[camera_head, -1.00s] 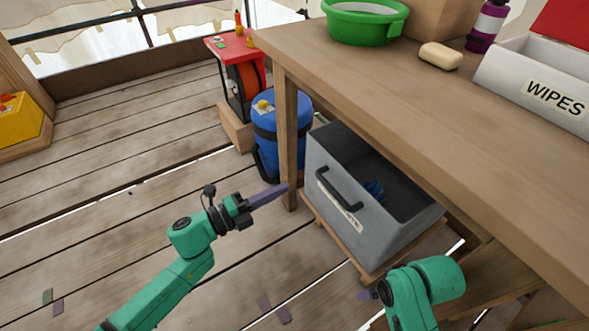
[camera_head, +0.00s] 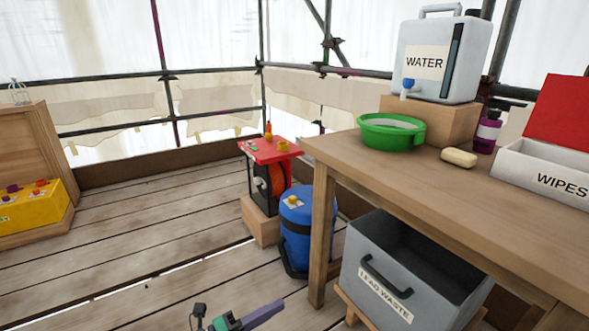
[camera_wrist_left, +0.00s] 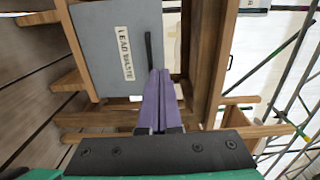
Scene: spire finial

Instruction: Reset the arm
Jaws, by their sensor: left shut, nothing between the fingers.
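My left gripper (camera_head: 264,313) shows at the bottom of the head view, low over the plank floor and left of the grey lead waste bin (camera_head: 383,292). Its purple fingers are shut together with nothing between them. In the left wrist view the shut fingers (camera_wrist_left: 160,100) point toward the grey bin (camera_wrist_left: 105,45) and its dark handle; I cannot tell how far apart they are. Most of my left arm is below the head view's edge. My right gripper is in neither current view.
A wooden table (camera_head: 420,175) holds a green basin (camera_head: 392,132), a soap bar (camera_head: 459,157), a water container (camera_head: 440,60) and a wipes box (camera_head: 545,175). A blue drum (camera_head: 308,235) and a red-topped reel (camera_head: 270,150) stand left of the table. The floor (camera_head: 150,265) at left is clear.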

